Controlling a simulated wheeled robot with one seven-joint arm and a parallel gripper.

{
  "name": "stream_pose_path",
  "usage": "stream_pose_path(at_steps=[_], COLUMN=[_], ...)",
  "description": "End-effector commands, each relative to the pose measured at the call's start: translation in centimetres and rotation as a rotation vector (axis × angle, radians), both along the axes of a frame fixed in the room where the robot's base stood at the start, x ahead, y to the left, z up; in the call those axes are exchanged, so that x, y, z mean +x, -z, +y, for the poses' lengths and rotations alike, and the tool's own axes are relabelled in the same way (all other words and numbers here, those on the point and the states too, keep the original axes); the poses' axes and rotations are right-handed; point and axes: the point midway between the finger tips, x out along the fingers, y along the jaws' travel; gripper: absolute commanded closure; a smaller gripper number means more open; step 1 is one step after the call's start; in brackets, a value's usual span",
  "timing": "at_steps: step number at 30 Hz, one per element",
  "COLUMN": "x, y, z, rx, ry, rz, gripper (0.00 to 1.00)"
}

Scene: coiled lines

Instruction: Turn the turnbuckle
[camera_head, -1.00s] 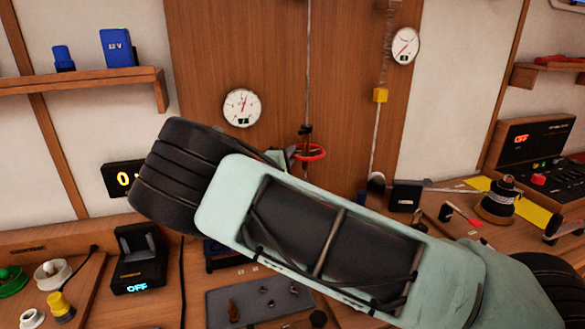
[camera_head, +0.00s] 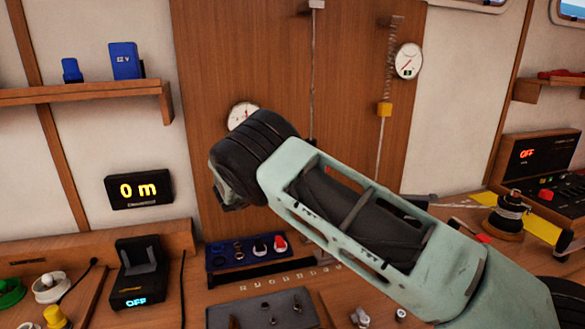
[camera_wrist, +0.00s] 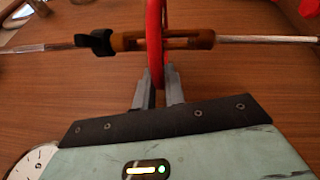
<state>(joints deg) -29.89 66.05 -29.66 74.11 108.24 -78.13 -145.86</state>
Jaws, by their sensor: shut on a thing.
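The turnbuckle (camera_wrist: 190,40) is a brown-orange open body on a thin metal rod, lying across the wrist view. A red ring (camera_wrist: 155,30) encircles its middle, and a black clip (camera_wrist: 95,42) sits left of it. My gripper (camera_wrist: 159,85) is shut on the lower edge of the red ring, one finger on each side. In the head view my arm hides the turnbuckle, the ring and my gripper. Only the upper rod (camera_head: 313,80) shows above my arm, against the wooden panel.
A round gauge (camera_head: 240,113) is partly covered by my arm; another gauge (camera_head: 408,61) hangs beside a spring line with a yellow block (camera_head: 384,109). The display (camera_head: 139,189) reads 0 m. The bench below holds several devices.

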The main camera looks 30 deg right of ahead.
Motion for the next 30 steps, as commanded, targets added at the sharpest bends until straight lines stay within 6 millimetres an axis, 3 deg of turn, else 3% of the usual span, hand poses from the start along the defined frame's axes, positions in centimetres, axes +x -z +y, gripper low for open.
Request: stream_pose_path(at_steps=[8,9,11,22,26,30], x=[0.0,0.0,0.0,-0.1,-0.4,-1.0], y=[0.0,0.0,0.0,0.2,0.5,1.0], z=[-0.1,-0.1,-0.1,0.5,2.2,5.2], rx=[-0.001,-0.001,-0.001,0.0,0.002,0.003], ry=[-0.001,-0.001,-0.001,-0.002,-0.004,-0.005], rz=[0.001,0.001,0.001,0.0,0.0,-0.001], gripper=[1.0,0.8,0.67,0.67,0.67,0.67])
